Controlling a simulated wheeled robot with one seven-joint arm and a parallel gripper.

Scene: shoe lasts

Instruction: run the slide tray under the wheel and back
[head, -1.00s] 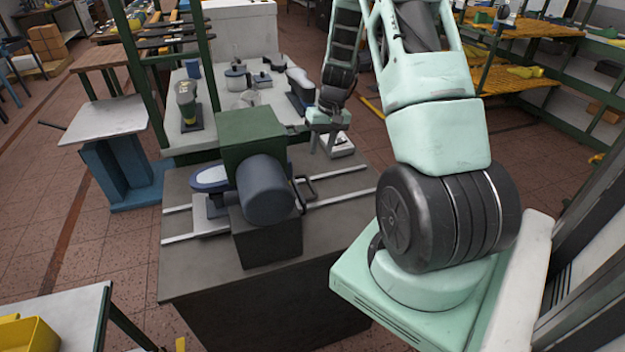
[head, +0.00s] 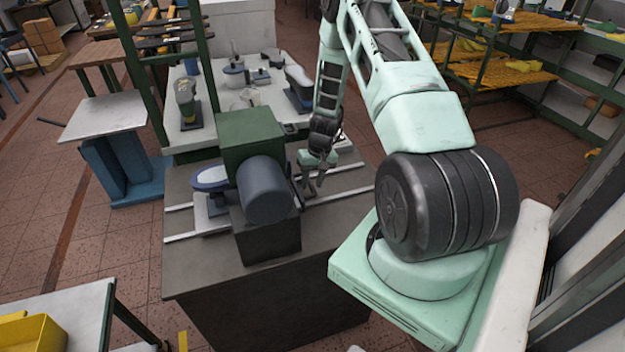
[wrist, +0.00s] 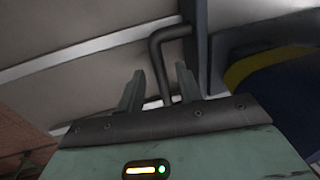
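The machine has a green housing (head: 248,140) and a round blue-grey drum (head: 265,192); I cannot tell which part is the wheel. The slide tray (head: 208,222) shows as a light base on two pale rails (head: 345,195), left of the drum, bearing a blue piece with a white top (head: 210,179). A dark bent handle (wrist: 158,55) shows in the wrist view. My gripper (head: 315,190) is low over the rails, right of the drum. In the wrist view my gripper (wrist: 160,80) is open, with the handle's near bar between its fingers, apart from both.
Behind the machine, a light bench (head: 215,115) holds a yellow-and-grey boot form (head: 187,100) and several other items. A blue-legged stand (head: 115,160) is at the left. A yellow bin (head: 30,340) sits on a table at lower left. The grey bench top is clear in front.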

